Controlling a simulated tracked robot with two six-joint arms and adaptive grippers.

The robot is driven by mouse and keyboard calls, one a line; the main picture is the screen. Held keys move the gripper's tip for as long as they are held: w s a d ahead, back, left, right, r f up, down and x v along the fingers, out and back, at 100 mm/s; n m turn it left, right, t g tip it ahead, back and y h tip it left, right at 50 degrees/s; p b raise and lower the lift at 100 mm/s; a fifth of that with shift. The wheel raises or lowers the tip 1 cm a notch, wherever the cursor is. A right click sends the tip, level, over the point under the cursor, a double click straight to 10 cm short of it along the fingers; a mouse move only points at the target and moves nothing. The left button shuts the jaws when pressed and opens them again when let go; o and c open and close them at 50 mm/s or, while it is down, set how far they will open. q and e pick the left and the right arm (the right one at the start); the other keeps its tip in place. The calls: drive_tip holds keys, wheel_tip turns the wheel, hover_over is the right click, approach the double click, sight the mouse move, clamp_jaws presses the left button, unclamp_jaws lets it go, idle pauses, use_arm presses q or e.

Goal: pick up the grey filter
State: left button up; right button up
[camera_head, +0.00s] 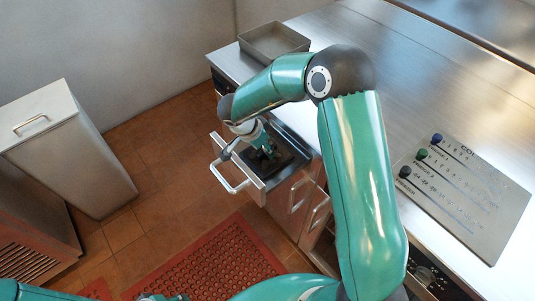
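An open drawer (248,176) with a white handle (229,181) sticks out from the counter front. A dark, flat piece (290,160) lies inside it, partly hidden by my gripper. It may be the grey filter, but I cannot tell for sure. My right gripper (266,153) points down into the drawer, over or touching this piece. Its fingers are small and dark against it, so I cannot tell whether they are open or shut. My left gripper (165,297) shows only as a sliver at the bottom edge.
A shallow metal tray (273,42) sits on the back left of the steel counter (440,90). A panel with coloured knobs (465,195) lies at the right. A grey bin (75,150) stands at left. A red perforated mat (210,265) lies on the tiled floor.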

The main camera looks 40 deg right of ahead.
drive_tip(key=shift+x, duration=0.8)
clamp_jaws()
drive_tip(key=shift+r, duration=0.15)
